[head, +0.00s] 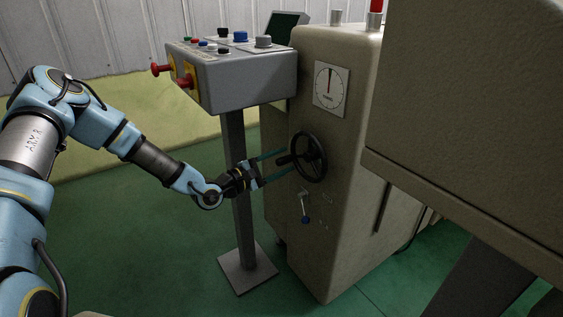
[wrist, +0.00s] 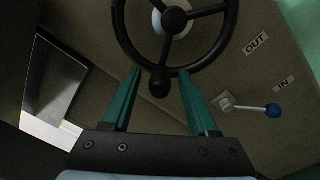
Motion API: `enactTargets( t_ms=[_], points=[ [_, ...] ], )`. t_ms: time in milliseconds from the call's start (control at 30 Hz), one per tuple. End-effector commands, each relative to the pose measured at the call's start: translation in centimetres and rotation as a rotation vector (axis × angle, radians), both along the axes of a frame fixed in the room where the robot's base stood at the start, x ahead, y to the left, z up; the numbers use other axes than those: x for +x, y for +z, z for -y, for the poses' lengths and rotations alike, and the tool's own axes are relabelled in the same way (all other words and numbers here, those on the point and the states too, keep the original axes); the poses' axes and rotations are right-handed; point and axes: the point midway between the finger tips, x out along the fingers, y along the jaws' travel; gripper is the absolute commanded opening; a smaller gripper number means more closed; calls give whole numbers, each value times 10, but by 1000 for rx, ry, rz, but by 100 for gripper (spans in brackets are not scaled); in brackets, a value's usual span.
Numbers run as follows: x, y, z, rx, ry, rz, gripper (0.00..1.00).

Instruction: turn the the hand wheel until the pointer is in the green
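The black hand wheel (head: 310,157) is mounted on the side of the beige machine, and its hub also shows in the wrist view (wrist: 174,20). Its black handle knob (wrist: 159,85) sticks out from the rim toward me. My gripper (head: 284,162) has its two teal fingers apart. In the wrist view, the knob appears between the fingers (wrist: 160,72), with a gap on both sides, so I am not holding it. The round white dial (head: 330,88) is above the wheel. Its dark pointer stands nearly straight up. I cannot make out a green zone.
A small blue-tipped lever (head: 305,213) sits below the wheel, beside OUT and IN labels (wrist: 256,43). A grey control box (head: 245,80) on a post (head: 240,190) stands left of the machine, close to my forearm. A large beige housing (head: 470,120) fills the right side.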

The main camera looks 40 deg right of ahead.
Motion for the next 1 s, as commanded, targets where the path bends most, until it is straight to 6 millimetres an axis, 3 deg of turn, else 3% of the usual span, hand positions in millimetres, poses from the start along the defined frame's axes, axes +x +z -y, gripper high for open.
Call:
enactTargets(
  t_ms=[233,367,800,1000],
  points=[
    [0,0,0,-1,0,1,60],
    [1,-1,-10,0,2,0,60],
    [5,-4,-90,-1,3,1,60],
    [5,-4,-106,0,1,1,60]
  ],
)
